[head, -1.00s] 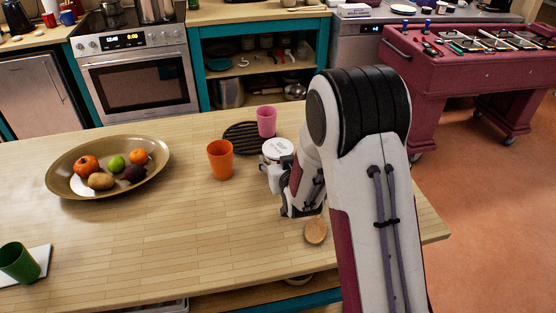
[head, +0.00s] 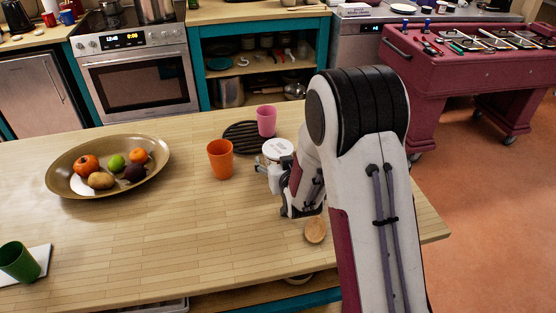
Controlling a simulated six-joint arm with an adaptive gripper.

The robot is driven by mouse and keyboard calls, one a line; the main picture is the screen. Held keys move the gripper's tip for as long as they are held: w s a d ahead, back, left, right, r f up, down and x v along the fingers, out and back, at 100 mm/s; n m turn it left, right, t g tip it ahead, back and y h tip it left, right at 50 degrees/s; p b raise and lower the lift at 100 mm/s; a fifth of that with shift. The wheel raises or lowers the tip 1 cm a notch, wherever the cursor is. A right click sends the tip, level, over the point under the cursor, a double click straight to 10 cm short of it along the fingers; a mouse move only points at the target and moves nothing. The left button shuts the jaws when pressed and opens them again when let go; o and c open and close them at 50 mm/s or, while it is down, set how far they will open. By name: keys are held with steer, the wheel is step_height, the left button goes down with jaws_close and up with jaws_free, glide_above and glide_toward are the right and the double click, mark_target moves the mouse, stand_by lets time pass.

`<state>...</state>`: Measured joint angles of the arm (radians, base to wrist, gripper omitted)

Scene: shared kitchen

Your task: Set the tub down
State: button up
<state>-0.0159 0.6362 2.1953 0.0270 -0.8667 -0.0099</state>
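The tub (head: 278,148) has a round white lid with dark print on it. It stands upright on the right part of the wooden table, just right of the orange cup. Its lower part is largely hidden by my gripper (head: 268,172), so I cannot see whether its base touches the table. My gripper is low, at the near side of the tub, with a finger showing at the tub's left. The arm hides much of the gripper, and I cannot tell whether the fingers press on the tub or stand apart from it.
An orange cup (head: 220,159) stands close left of the tub. A pink cup (head: 266,121) and a dark ribbed trivet (head: 240,137) are behind. A brown round item (head: 315,230) lies nearer. A fruit bowl (head: 60,180) is left; the table's front middle (head: 160,250) is clear.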

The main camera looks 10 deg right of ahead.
steer(key=shift+r, duration=0.15)
steer(key=shift+v, duration=6)
steer(key=s+r+g, duration=0.2)
steer(key=s+r, duration=0.2)
steer(key=s, duration=0.6)
steer(key=s+r+g, duration=0.3)
steer(key=s+r, duration=0.1)
steer(key=s, duration=0.7)
steer(key=s+r+g, duration=0.2)
steer(key=s+r, duration=0.2)
steer(key=s, duration=0.6)
steer(key=shift+s+d+r+g, duration=0.2)
steer(key=shift+s+d+g, duration=0.1)
steer(key=shift+g, duration=0.1)
